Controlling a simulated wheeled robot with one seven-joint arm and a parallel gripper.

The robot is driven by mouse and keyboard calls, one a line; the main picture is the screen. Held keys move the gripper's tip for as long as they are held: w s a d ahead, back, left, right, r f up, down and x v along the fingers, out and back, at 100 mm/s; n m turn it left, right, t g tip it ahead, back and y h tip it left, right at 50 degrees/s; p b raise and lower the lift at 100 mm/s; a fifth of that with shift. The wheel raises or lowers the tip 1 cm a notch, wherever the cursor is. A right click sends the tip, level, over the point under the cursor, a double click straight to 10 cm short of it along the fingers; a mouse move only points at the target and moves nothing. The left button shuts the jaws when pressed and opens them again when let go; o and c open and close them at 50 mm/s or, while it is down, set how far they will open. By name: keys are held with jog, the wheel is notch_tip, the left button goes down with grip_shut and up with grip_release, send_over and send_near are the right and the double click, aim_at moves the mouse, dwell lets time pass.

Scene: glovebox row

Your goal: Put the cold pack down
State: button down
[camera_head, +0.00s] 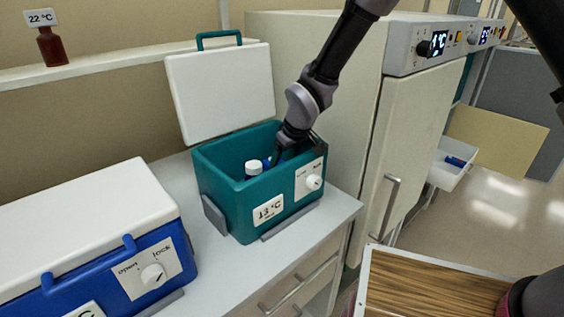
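My gripper (280,155) reaches down into the open teal cool box (226,207), near its right side. A small blue piece (266,163) shows right beside the fingers; it may be the cold pack, but most of it is hidden. I cannot tell whether the fingers are closed on it. A white-capped bottle (253,168) stands in the box just left of the gripper.
A closed blue cool box (90,270) with a white lid stands at the left on the counter (190,230). A white fridge (415,140) stands to the right. A white bin (446,178) beyond it holds something blue. A brown bottle (52,47) is on the ledge.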

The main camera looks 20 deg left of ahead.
jog(key=shift+f, duration=0.15)
jog(key=shift+f, duration=0.45)
jog(key=shift+c, duration=1.5)
grip_release()
jog(key=shift+r, duration=0.1)
jog(key=shift+r, duration=0.25)
jog(key=v, duration=1.2)
jog(key=shift+r, duration=0.3)
